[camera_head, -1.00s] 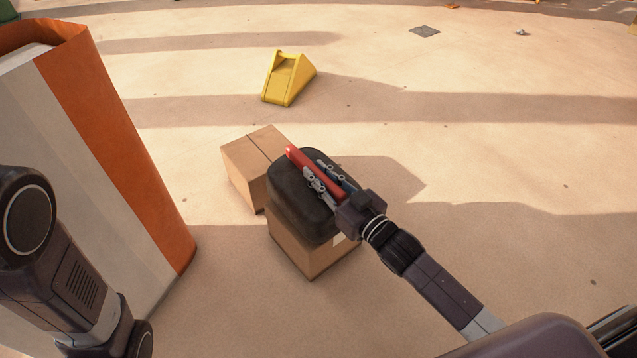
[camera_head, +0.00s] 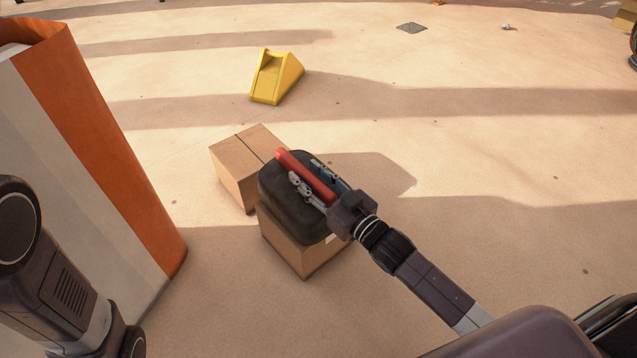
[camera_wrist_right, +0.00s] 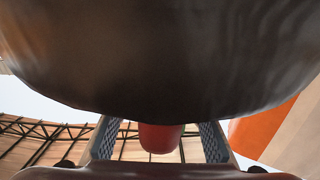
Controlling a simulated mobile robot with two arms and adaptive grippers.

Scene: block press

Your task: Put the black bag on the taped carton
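The black bag (camera_head: 284,202) is a rounded dark block with a red bar-like handle (camera_head: 305,175) on top. It sits on or just above a brown carton (camera_head: 290,252) with a pale label; the contact is hidden. A second brown carton (camera_head: 237,160) with a dark line across its top stands close behind to the left. My right gripper (camera_head: 318,182) is open, its fingers on either side of the red handle. The right wrist view shows gaps between the fingers and the handle (camera_wrist_right: 160,138), under the bag's dark surface (camera_wrist_right: 160,60). My left gripper is out of view.
A tall white and orange block (camera_head: 110,170) stands at the left, near my left arm. A yellow wedge-shaped piece (camera_head: 275,78) lies on the floor behind the cartons. A dark grey plate (camera_head: 412,28) lies farther back.

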